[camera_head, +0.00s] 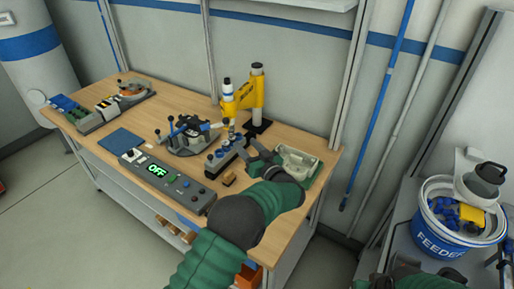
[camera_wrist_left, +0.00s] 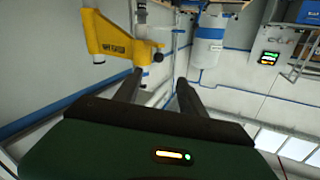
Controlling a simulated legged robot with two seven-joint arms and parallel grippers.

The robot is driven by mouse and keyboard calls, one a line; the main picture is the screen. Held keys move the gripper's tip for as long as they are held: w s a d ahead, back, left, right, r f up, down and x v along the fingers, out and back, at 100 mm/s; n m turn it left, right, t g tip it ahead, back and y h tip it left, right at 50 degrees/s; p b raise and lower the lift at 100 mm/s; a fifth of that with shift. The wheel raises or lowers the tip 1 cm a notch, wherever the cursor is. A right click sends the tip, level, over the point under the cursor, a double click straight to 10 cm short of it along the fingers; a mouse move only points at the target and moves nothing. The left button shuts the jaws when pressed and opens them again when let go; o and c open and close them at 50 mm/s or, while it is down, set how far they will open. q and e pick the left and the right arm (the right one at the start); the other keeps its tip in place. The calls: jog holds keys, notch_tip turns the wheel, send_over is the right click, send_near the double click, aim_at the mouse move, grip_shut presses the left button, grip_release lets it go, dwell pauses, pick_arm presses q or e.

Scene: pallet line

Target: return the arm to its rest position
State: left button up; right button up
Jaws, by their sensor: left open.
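My left arm, in green sleeves, reaches up over the workbench (camera_head: 150,85) from the bottom of the head view. My left gripper (camera_head: 256,152) is above the right part of the bench, between a grey-blue fixture block (camera_head: 224,155) and a pale green tray (camera_head: 298,161). Its two dark fingers are apart in the left wrist view (camera_wrist_left: 158,84), with nothing between them. Beyond them that view shows the yellow stand (camera_wrist_left: 118,40) and the wall. My right gripper is not in view; a dark green piece of my right arm shows at the bottom right.
A control box reading OFF (camera_head: 166,181) lies at the bench's front. A round clamp fixture (camera_head: 188,136), blue pad (camera_head: 121,142) and yellow stand (camera_head: 244,98) also stand there. A blue-and-white FEEDER bucket (camera_head: 440,236) is at the right. Floor shows at left.

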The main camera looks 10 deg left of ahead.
pick_arm(q)
jog(key=s+f+m+g+h, duration=0.2)
jog(key=s+f+g+h, duration=0.1)
jog(key=s, duration=0.9)
jog(key=s+a+f+m+g+h, duration=0.1)
jog(key=s+f+g+h, duration=0.3)
jog(key=s, duration=0.9)
jog(key=s+f+m+g+h, duration=0.3)
jog(key=s+h, duration=0.2)
jog(key=s, duration=0.7)
jog(key=shift+s+a+f+m+h, duration=0.2)
jog(key=shift+a+f+m+h, duration=0.05)
jog(key=shift+f+m+h, duration=0.05)
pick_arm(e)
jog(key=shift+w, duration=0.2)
pick_arm(q)
jog(key=shift+a, duration=0.25)
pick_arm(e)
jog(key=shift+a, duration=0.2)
pick_arm(q)
jog(key=shift+d, duration=0.15)
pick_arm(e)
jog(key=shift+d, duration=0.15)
